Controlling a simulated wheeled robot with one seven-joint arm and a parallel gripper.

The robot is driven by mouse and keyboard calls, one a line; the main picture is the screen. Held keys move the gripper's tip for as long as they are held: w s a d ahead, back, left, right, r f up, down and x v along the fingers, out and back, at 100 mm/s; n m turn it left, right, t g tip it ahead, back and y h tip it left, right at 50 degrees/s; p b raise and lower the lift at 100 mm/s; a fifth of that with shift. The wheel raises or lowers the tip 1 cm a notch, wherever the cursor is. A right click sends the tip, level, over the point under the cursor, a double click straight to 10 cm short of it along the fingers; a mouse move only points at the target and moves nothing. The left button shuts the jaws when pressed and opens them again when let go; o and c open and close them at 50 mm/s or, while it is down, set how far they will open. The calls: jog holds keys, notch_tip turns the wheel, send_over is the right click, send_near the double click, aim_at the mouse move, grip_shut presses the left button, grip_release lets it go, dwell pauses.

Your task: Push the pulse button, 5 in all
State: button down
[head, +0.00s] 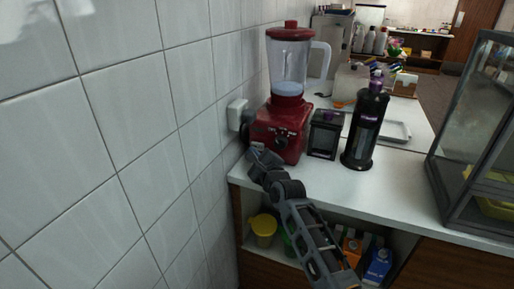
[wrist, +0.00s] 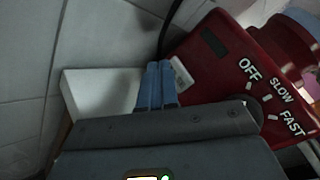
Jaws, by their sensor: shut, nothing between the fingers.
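The blender has a red base (head: 279,130) with a clear jar and red lid, standing upright on the white counter against the tiled wall. Its base also fills the right of the wrist view (wrist: 228,62), with the words OFF, SLOW and FAST around a dial that is partly hidden by my gripper. A small pale label or button (wrist: 182,75) shows right beside my fingertips; I cannot tell whether it is the pulse button. My gripper (wrist: 159,86) is shut and empty, its blue fingers together. In the head view my gripper (head: 255,150) is at the base's lower left front; contact is unclear.
A white wall socket (head: 237,114) is left of the blender. A black box-shaped container (head: 324,134) and a tall black dispenser (head: 366,125) stand to its right. A glass case (head: 480,130) is at far right. Open counter (head: 400,180) lies between.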

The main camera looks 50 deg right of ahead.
jog(key=shift+d, duration=0.1)
dwell(0.3)
jog(key=shift+w+d+b, duration=0.15)
jog(key=shift+d+b, duration=0.15)
jog(key=shift+w+d+b, duration=0.15)
jog(key=shift+d+b, duration=0.25)
jog(key=shift+d, duration=0.05)
dwell(0.8)
jog(key=shift+a+r+p, duration=0.1)
jog(key=shift+a+p, duration=0.1)
jog(key=shift+p, duration=0.15)
jog(key=shift+s+a+p, duration=0.3)
jog(key=shift+a+p, duration=0.3)
jog(key=shift+p, duration=0.4)
dwell(2.0)
